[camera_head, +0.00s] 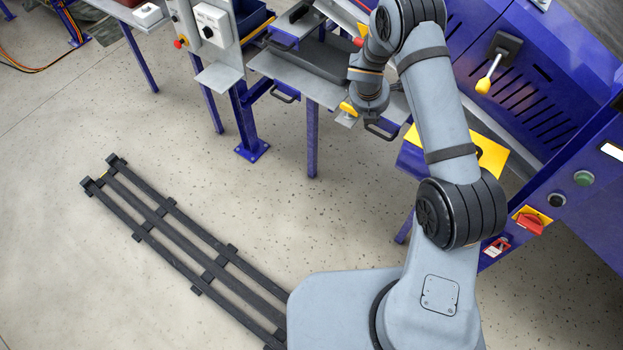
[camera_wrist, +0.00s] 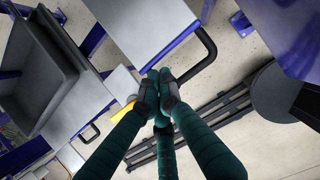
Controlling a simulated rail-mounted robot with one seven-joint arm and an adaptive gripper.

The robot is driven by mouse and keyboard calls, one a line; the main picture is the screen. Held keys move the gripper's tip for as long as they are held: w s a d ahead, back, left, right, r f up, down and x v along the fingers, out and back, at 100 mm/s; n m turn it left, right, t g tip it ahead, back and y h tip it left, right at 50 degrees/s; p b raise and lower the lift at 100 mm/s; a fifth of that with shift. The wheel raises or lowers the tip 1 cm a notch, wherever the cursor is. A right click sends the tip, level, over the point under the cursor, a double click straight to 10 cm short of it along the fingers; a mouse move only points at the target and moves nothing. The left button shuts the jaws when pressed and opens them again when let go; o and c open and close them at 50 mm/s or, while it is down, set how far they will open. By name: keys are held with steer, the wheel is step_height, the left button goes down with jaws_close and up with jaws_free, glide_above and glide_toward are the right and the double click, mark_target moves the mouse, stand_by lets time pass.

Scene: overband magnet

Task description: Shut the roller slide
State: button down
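In the wrist view, a flat grey slide plate (camera_wrist: 145,25) carries a black bar handle (camera_wrist: 207,52) along its edge. My gripper (camera_wrist: 160,80) has its dark fingers drawn together, the tips beside the near end of this handle. I cannot tell whether the tips touch the handle or hold any of it. In the head view, the same black handle (camera_head: 381,131) shows below my wrist, and my fingers are mostly hidden. I see no rollers, so I cannot tell for certain that this plate is the roller slide.
A dark grey tray (camera_wrist: 60,78) lies left of the plate. A second black handle (camera_head: 286,95) and a yellow knob (camera_head: 348,108) are close by. A blue cabinet (camera_head: 520,75) with a yellow-tipped lever (camera_head: 485,84) stands right. A black slatted frame (camera_head: 185,235) lies on the open floor.

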steer(key=shift+w+d, duration=0.2)
steer(key=shift+w, duration=0.1)
steer(key=s+a+b, duration=0.1)
steer(key=b, duration=0.1)
steer(key=s+a+b, duration=0.1)
steer(key=s+b, duration=0.1)
steer(key=shift+a+f, duration=0.3)
steer(key=shift+f, duration=0.1)
step_height(320, 180, up, 10)
steer(key=p, duration=0.3)
glide_above(366, 126)
steer(key=s+a, duration=0.3)
steer(key=s, duration=0.2)
steer(key=shift+d+r, duration=0.1)
steer(key=shift+d, duration=0.05)
